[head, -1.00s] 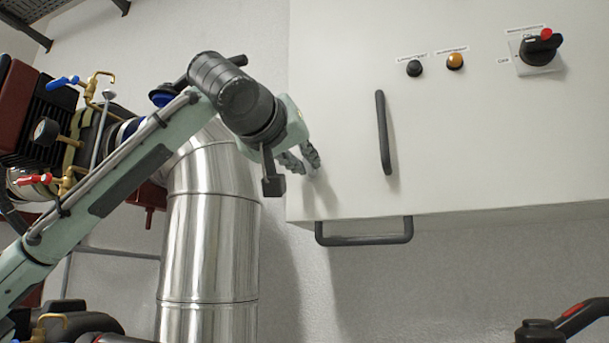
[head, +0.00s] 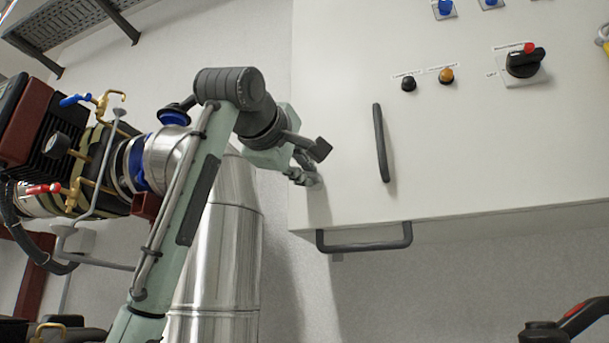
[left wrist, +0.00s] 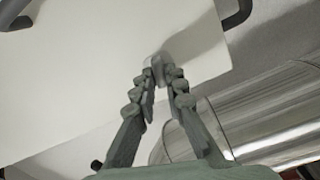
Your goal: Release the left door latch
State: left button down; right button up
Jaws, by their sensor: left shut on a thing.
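My left gripper (head: 307,174) is at the lower left part of the white cabinet door (head: 460,150), close to its left edge. In the left wrist view its fingers (left wrist: 160,76) are drawn together on a small grey piece (left wrist: 157,62) on the white surface. This looks like the left door latch, but it is mostly hidden by the fingertips, and I cannot tell how far it is turned. My right gripper is not in view.
A dark vertical handle (head: 381,143) is right of the gripper, and a dark bar handle (head: 365,246) sits under the cabinet. A shiny metal pipe (head: 215,260) and machinery with valves (head: 60,145) stand left. Buttons and a rotary switch (head: 525,62) are higher up.

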pick_arm(q)
jog(key=shift+f+n, duration=0.1)
jog(key=shift+n, duration=1.5)
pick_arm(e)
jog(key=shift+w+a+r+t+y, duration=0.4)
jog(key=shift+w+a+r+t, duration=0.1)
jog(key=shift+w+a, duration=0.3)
pick_arm(q)
jog(key=c, duration=1.6)
grip_release()
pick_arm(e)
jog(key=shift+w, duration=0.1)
pick_arm(q)
jog(key=v, duration=1.2)
